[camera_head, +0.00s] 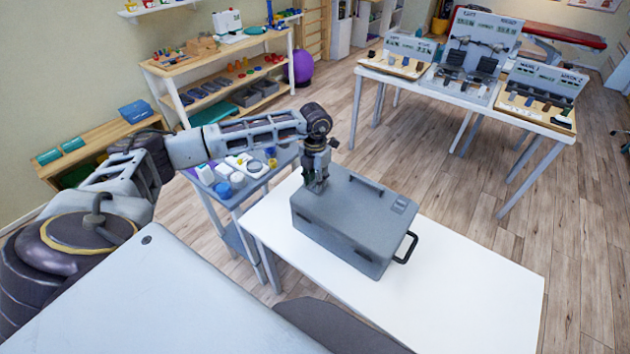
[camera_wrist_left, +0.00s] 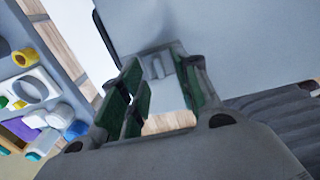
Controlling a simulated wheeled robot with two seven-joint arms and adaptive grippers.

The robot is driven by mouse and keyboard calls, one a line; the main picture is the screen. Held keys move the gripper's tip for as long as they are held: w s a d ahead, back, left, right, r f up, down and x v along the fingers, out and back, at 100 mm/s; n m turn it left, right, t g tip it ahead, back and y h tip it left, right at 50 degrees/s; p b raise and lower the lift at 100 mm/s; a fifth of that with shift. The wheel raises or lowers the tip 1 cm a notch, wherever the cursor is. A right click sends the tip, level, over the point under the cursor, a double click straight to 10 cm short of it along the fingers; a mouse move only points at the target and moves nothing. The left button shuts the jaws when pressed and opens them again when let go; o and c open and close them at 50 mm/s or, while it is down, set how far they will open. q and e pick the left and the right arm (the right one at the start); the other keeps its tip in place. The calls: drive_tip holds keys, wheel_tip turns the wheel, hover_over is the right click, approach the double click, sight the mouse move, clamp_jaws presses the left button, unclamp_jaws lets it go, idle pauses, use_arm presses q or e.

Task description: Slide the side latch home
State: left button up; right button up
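A grey case (camera_head: 345,222) lies closed on the white table, with a black handle (camera_head: 406,248) on its right end. My left gripper (camera_head: 316,184) points down at the case's left end, close to its top edge. In the left wrist view the gripper (camera_wrist_left: 165,90) has its green-padded fingers apart. Beyond and between the fingertips is a small grey raised piece (camera_wrist_left: 156,62), which may be the side latch, beside the case's grey surface (camera_wrist_left: 245,40). I cannot tell whether a finger touches it. The head view hides that spot behind the gripper. My right gripper is out of view.
The white table (camera_head: 470,300) is bare to the right of the case. A small trolley (camera_head: 238,197) with bottles and cups stands close on the left, under my left arm. A display table (camera_head: 480,95) stands at the back right, and wooden shelves (camera_head: 215,75) at the back left.

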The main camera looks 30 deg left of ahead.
use_arm(q)
drive_tip(key=shift+f, duration=0.55)
clamp_jaws()
